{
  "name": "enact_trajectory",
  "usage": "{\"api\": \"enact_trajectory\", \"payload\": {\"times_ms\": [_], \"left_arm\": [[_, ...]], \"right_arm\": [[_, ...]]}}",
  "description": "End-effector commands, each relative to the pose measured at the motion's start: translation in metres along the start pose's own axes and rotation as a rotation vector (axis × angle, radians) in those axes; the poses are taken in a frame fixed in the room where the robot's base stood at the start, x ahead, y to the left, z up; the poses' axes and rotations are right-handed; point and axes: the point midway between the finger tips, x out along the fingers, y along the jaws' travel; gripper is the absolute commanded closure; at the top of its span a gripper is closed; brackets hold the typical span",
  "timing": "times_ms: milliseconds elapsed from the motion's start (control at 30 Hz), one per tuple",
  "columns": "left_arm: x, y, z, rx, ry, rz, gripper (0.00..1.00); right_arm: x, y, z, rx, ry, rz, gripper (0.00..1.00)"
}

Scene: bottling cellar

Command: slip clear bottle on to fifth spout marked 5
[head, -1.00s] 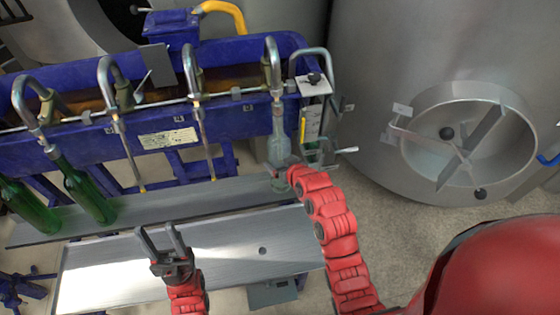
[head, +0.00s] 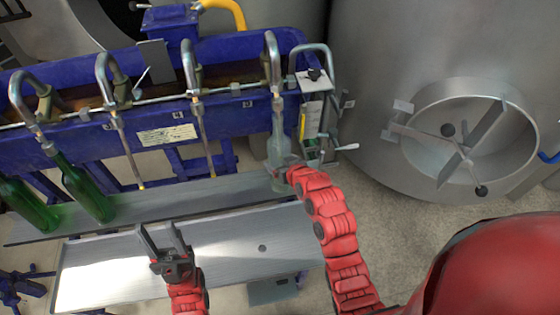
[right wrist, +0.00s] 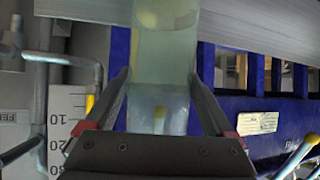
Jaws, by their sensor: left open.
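The clear bottle (head: 281,164) is upright below the rightmost spout (head: 276,92), whose tube runs down to its neck. In the right wrist view the bottle (right wrist: 165,60) lies between the two fingers of my right gripper (right wrist: 162,80), and a yellow tip shows through its glass. The fingertips are close against its sides; whether they grip it I cannot tell. The bottle's base is at the grey shelf; contact is unclear. In the head view the right gripper is mostly hidden by the bottle and arm. My left gripper (head: 162,243) is open and empty above the lower metal bench.
Two green bottles (head: 87,190) (head: 27,204) stand tilted in view under the left spouts. The two middle spouts (head: 200,112) (head: 122,125) have no bottle. A large steel tank (head: 400,60) is at the right. The lower bench (head: 225,250) is clear.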

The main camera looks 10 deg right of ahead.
Motion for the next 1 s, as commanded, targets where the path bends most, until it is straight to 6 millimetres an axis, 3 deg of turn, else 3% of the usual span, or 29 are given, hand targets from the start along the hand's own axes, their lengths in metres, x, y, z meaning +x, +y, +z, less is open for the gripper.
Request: {"api": "enact_trajectory", "payload": {"times_ms": [467,900,1000], "left_arm": [[-0.003,0.000,0.000,0.000,0.000,0.000,0.50],[-0.017,0.001,0.003,0.000,0.000,0.000,0.50],[0.017,-0.001,-0.003,0.000,0.000,0.000,0.50]], "right_arm": [[-0.010,0.001,0.002,0.001,-0.001,0.001,0.00],[-0.090,0.001,0.000,0.000,0.005,0.004,0.00],[-0.125,0.001,-0.008,0.004,-0.003,0.003,0.00]]}}
